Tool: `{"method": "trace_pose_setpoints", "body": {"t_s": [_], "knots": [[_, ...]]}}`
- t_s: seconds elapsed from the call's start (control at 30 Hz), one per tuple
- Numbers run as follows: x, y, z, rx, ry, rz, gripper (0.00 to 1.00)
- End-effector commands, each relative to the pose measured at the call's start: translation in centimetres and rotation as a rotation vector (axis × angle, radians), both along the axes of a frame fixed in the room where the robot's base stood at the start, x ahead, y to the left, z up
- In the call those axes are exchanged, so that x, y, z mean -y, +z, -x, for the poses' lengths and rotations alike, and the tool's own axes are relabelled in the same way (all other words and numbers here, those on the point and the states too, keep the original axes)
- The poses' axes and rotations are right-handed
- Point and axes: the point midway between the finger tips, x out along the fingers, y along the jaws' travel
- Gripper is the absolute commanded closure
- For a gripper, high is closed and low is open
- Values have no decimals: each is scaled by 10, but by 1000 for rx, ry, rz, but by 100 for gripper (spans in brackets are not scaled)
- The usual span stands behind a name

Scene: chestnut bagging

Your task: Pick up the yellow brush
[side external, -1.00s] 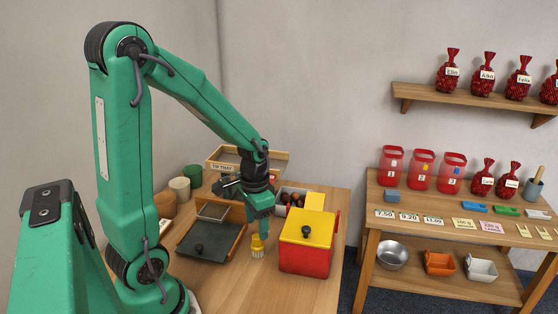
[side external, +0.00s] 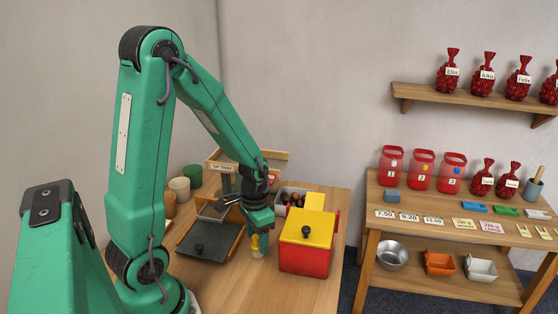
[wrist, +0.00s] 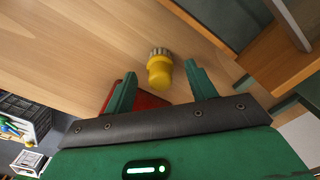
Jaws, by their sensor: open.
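My gripper (wrist: 160,76) is open, one finger on each side of the brush with gaps visible. In the side view my gripper (side external: 260,240) points down at the brush, and a finger hides part of it. I cannot tell whether a finger touches it.
The red box (side external: 305,261) with its black-knobbed yellow lid stands close on the right. The dark board (side external: 208,245) lies on the left. Behind is a tray of chestnuts (side external: 292,200) and a wooden tip tray (side external: 276,158). The table front (side external: 240,285) is clear.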

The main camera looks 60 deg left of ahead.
Motion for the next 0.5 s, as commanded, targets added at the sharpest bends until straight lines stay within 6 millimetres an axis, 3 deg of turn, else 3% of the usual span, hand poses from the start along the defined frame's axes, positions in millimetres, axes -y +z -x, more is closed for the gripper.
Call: {"method": "trace_pose_setpoints", "body": {"t_s": [0.23,0.5], "knots": [[0,-22,0,-2,0,1,44],[0,-27,0,0,0,0,44]]}}
